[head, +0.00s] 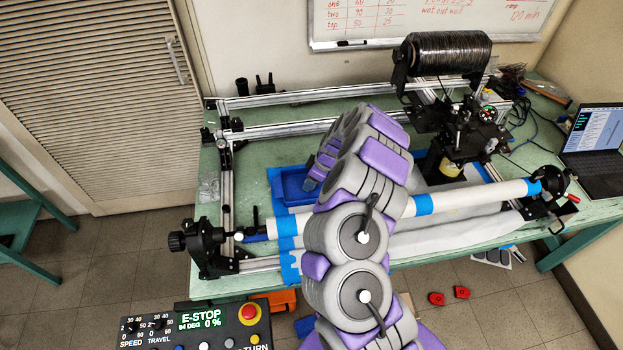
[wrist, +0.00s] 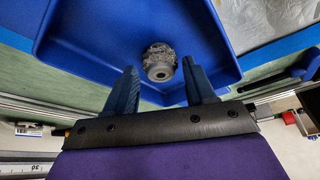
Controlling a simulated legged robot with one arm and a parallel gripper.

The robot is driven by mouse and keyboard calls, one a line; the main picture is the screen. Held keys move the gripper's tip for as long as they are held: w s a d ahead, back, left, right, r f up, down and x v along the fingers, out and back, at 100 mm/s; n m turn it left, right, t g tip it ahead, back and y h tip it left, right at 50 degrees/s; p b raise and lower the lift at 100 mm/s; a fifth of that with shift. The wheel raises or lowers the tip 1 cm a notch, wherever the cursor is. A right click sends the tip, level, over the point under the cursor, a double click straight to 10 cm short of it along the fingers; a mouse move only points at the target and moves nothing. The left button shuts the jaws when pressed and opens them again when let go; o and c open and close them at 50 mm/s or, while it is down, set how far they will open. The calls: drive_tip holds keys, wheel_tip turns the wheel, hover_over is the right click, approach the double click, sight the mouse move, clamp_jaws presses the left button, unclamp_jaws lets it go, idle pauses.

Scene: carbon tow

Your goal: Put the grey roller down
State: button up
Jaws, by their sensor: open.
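The grey roller (wrist: 159,61) is a short cylinder with a hole in its end face. In the wrist view it lies in a blue tray (wrist: 82,55). My gripper (wrist: 162,77) is open, with its two blue fingers on either side of the roller's near end. Gaps show between the fingers and the roller. In the head view the blue tray (head: 290,185) sits on the green table, partly behind my arm. My arm hides the gripper and the roller there.
A long white tube (head: 455,197) with blue bands spans the winding frame in front of the tray. A black spool (head: 447,54) stands at the back right. A laptop (head: 597,140) sits on the right. A control box (head: 215,328) is at the front left.

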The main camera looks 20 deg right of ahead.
drive_tip(key=p+v, duration=0.2)
drive_tip(key=v, duration=1)
drive_tip(key=s+a+r+m+g, duration=0.1)
drive_tip(key=s+a+r, duration=0.6)
drive_tip(key=a+r, duration=0.2)
drive_tip(key=s+a+r+g, duration=0.1)
drive_tip(key=s+a+r, duration=0.5)
drive_tip(key=a+r, duration=0.25)
drive_tip(key=s+d+r+m+g+h, duration=0.1)
drive_tip(key=s+m, duration=0.3)
drive_tip(key=s, duration=1)
drive_tip(key=s+d+r+m+g+h, duration=0.1)
drive_tip(key=s+m, duration=0.3)
drive_tip(key=s, duration=1.1)
drive_tip(key=shift+s+d+r+m+g+h, duration=0.3)
drive_tip(key=shift+r+m+h, duration=0.1)
drive_tip(key=shift+r+h, duration=0.4)
drive_tip(key=shift+r, duration=0.1)
